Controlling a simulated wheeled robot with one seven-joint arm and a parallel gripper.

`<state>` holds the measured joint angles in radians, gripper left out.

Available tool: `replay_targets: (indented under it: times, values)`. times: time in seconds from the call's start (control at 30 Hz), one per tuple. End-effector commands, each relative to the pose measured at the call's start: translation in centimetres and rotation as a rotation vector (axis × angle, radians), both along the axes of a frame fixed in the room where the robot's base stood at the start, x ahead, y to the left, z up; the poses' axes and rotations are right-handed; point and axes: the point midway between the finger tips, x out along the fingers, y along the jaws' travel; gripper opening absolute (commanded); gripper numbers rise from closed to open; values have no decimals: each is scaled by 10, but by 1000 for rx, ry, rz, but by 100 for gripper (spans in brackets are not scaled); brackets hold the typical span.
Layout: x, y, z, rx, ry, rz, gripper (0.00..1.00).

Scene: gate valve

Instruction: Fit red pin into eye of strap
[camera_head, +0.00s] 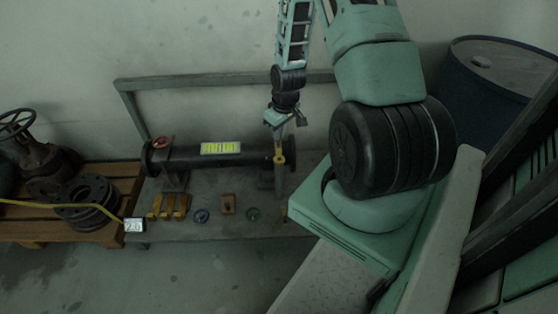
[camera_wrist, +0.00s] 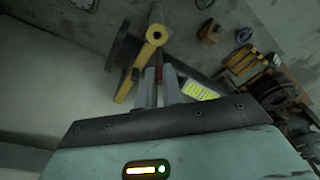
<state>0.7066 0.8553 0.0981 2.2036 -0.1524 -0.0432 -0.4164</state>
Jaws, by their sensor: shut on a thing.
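My gripper (camera_head: 283,121) points down above the right end of the black pipe. In the wrist view its two grey fingers (camera_wrist: 160,80) are close together, shut on the red pin (camera_wrist: 168,72), of which only a small red part shows by the fingertips. The yellow strap (camera_wrist: 126,86) lies just beyond the fingers, with its round eye (camera_wrist: 157,35) above the tips. In the head view the yellow eye (camera_head: 280,160) shows below my gripper, at the pipe's right flange. The pin appears apart from the eye; the exact gap cannot be told.
The black pipe (camera_head: 220,157) with a yellow label rests on a grey bench. Several yellow blocks (camera_head: 167,206), a blue ring (camera_head: 201,216) and a brown block (camera_head: 228,204) lie in front. A wooden pallet (camera_head: 30,226) with valve parts stands left, a dark drum (camera_head: 495,85) right.

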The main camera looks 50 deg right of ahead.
Motion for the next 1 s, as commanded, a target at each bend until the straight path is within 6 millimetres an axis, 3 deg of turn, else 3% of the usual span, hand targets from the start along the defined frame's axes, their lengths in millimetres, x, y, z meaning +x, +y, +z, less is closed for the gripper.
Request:
replay_targets:
  times: [0.2,0.47,0.7,1.0]
  values:
    - [-2,0,-44,4,4,-2,0]
    - [-2,0,-66,1,2,-1,0]
    - [-1,-1,-97,1,2,-1,0]
    - [-1,-1,-98,0,1,-1,0]
